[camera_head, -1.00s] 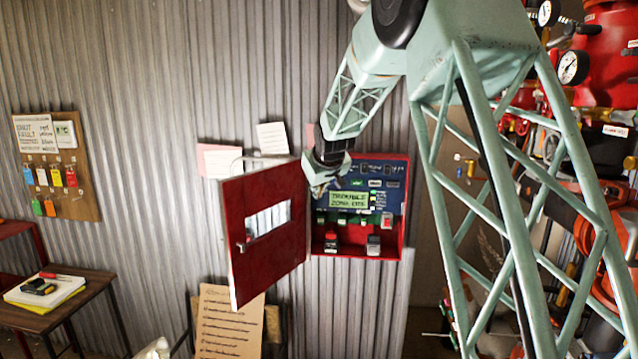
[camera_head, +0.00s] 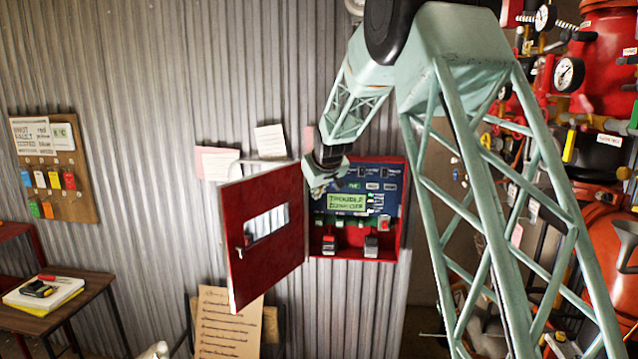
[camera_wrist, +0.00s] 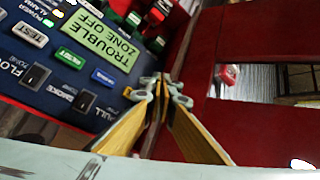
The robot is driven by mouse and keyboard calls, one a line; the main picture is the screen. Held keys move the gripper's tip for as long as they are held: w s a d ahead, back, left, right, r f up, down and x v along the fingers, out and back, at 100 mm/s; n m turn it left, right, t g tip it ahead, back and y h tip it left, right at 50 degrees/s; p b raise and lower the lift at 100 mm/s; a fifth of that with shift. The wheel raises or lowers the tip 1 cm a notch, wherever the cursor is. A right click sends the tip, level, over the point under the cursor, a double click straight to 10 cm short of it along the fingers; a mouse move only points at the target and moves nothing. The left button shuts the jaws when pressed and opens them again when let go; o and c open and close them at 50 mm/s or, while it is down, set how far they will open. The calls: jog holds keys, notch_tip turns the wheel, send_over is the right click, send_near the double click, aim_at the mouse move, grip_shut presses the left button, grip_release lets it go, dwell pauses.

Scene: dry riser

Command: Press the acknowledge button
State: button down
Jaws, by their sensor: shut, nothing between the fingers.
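The alarm panel's blue face (camera_head: 385,190) sits in an open red box on the wall, with a lit green display (camera_head: 346,202) reading "TROUBLE" and a row of small buttons and lamps. In the wrist view the panel face (camera_wrist: 70,25) shows the display (camera_wrist: 103,40), a green button (camera_wrist: 69,58), a white TEST button (camera_wrist: 30,34) and dark rocker switches (camera_wrist: 84,100). I cannot make out which button is the acknowledge one. My gripper (camera_head: 318,192) is at the panel's left side. In the wrist view its fingertips (camera_wrist: 162,85) are shut and empty, by the box's edge.
The red door (camera_head: 262,205) with a window stands open to the left of the box, close to my gripper. Two key-like blocks (camera_head: 370,245) stand in the box's lower part. Red pipework and gauges (camera_head: 568,75) fill the right. A tag board (camera_head: 48,165) hangs left.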

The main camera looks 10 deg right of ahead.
jog(key=shift+w+d+p, duration=0.35)
jog(key=shift+w+p, duration=0.25)
jog(key=shift+w, duration=0.35)
jog(key=shift+w+d+p, duration=0.3)
jog(key=shift+w+p, duration=0.25)
jog(key=shift+w, duration=0.35)
jog(key=shift+w+d+p, duration=0.35)
jog(key=shift+w+p, duration=0.25)
jog(key=shift+w, duration=0.35)
jog(key=shift+w+d, duration=0.3)
jog(key=shift+w, duration=0.6)
dwell(1.0)
jog(key=shift+s, duration=0.1)
dwell(0.4)
jog(key=shift+s+a+b, duration=0.3)
jog(key=shift+s+b, duration=0.2)
jog(key=shift+s, duration=0.3)
jog(key=s+b, duration=0.1)
jog(key=s+a+b, duration=0.1)
jog(key=s, duration=0.1)
jog(key=s+b, duration=0.1)
jog(key=shift+s+a, duration=0.3)
jog(key=shift+s, duration=0.05)
dwell(0.4)
